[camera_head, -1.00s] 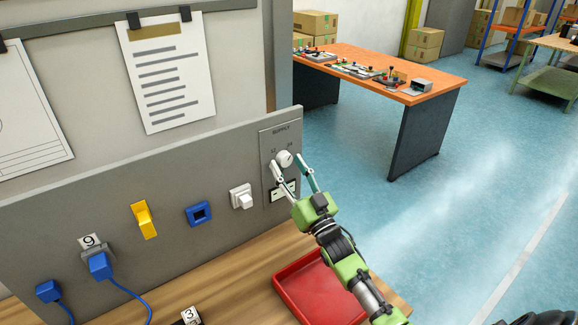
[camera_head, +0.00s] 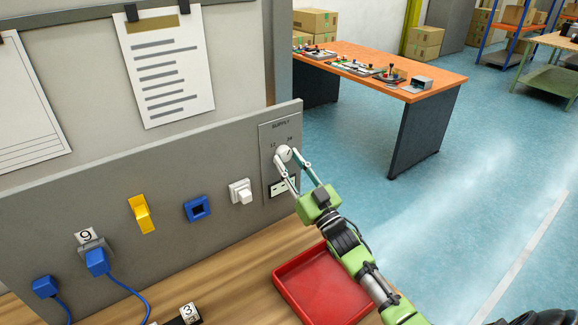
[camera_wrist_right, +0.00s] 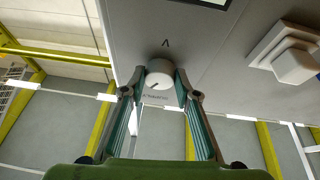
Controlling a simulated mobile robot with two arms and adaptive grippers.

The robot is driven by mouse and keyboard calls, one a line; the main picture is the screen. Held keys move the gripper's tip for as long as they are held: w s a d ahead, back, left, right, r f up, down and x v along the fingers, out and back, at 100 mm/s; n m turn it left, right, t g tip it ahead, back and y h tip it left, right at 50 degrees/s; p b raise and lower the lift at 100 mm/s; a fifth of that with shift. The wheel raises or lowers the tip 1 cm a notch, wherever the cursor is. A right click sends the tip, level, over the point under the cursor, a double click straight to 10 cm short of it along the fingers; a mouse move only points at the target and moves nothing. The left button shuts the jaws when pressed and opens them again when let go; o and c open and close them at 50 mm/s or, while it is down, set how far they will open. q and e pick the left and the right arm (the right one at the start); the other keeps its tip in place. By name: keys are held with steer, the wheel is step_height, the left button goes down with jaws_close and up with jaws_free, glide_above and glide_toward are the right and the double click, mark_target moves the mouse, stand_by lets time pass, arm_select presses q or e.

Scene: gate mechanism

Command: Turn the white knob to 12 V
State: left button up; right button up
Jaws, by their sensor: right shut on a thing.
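The white knob (camera_head: 284,153) is on the grey supply panel (camera_head: 267,170), below the SUPPLY label and the 12 and 24 marks. It also shows in the right wrist view (camera_wrist_right: 159,72), with a short dark mark near its lower edge, slanting to the lower left of that view. My right gripper (camera_head: 290,160) is shut on the knob, one finger on each side, as the wrist view (camera_wrist_right: 159,80) shows. A small display (camera_head: 281,188) sits below the knob, partly behind a finger. The mark's exact setting is hard to read. My left gripper is out of view.
Left of the knob, the board carries a white switch (camera_head: 241,192), a blue socket (camera_head: 197,209), a yellow handle (camera_head: 142,214) and blue plugs (camera_head: 97,262) with cables. A red tray (camera_head: 318,290) lies on the bench under my right arm. Open floor lies to the right.

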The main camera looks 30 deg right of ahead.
steer(key=n+y, duration=0.1)
steer(key=n, duration=0.1)
steer(key=n+y+b, duration=0.2)
steer(key=n, duration=0.1)
steer(key=shift+d+f+n+g, duration=0.15)
steer(key=shift+d+n+g, duration=0.1)
steer(key=shift+n+g, duration=0.05)
steer(key=n+y, duration=0.1)
steer(key=n, duration=0.1)
steer(key=n+g+b, duration=0.1)
steer(key=n, duration=0.1)
steer(key=n+y, duration=0.1)
steer(key=n, duration=0.1)
steer(key=shift+d+g+y+b, duration=0.25)
steer(key=shift+g+y+b, duration=0.05)
steer(key=shift+g+b, duration=0.1)
steer(key=n, duration=0.2)
steer(key=n+g+y, duration=0.1)
steer(key=shift+r+n, duration=0.3)
steer(key=shift+n, duration=0.1)
steer(key=shift+d+r+n+g+y, duration=0.15)
steer(key=shift+n+g, duration=0.25)
steer(key=shift+n, duration=0.45)
steer(key=shift+a+n+g+y, duration=0.15)
steer(key=shift+n+g, duration=0.25)
steer(key=shift+n, duration=0.45)
steer(key=shift+d+n, duration=0.15)
steer(key=shift+n, duration=0.15)
steer(key=o, duration=1.1)
steer(key=shift+w, duration=0.1)
